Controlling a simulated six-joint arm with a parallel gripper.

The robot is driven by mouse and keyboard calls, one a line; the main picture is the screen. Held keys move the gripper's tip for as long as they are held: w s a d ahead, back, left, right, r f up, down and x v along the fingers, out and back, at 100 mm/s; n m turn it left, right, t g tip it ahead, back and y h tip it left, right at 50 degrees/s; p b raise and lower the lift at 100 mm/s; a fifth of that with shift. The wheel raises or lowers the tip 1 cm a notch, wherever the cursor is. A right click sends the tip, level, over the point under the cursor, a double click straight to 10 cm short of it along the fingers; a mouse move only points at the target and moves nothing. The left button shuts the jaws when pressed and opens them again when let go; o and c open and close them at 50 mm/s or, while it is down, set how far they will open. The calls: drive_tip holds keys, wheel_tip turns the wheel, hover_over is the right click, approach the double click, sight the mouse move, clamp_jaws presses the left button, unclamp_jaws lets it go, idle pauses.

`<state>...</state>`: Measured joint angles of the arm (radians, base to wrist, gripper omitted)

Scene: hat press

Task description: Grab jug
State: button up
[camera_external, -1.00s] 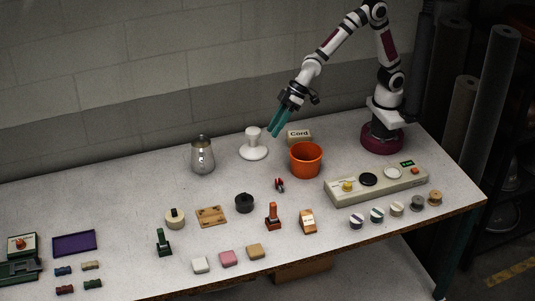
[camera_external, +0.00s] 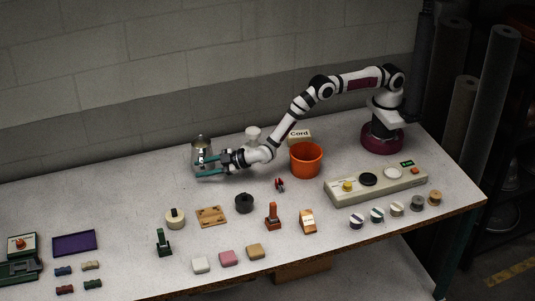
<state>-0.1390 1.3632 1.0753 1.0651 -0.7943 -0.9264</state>
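The jug (camera_external: 200,146) is a shiny metal pitcher standing upright near the back of the table, left of centre. My gripper (camera_external: 206,167) is low beside it, reaching in from the right with its teal fingers pointing left. The fingers are spread apart, one at the jug's side and one across its front. They hide the jug's lower part, and I cannot tell whether they touch it.
A white stand (camera_external: 253,134) is behind my forearm, partly hidden. An orange bucket (camera_external: 306,160) and a Cord box (camera_external: 299,136) are to the right. A control panel (camera_external: 375,184) lies farther right. Small blocks and stamps spread across the front. The table left of the jug is clear.

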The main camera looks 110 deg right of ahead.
clamp_jaws()
idle(1.4)
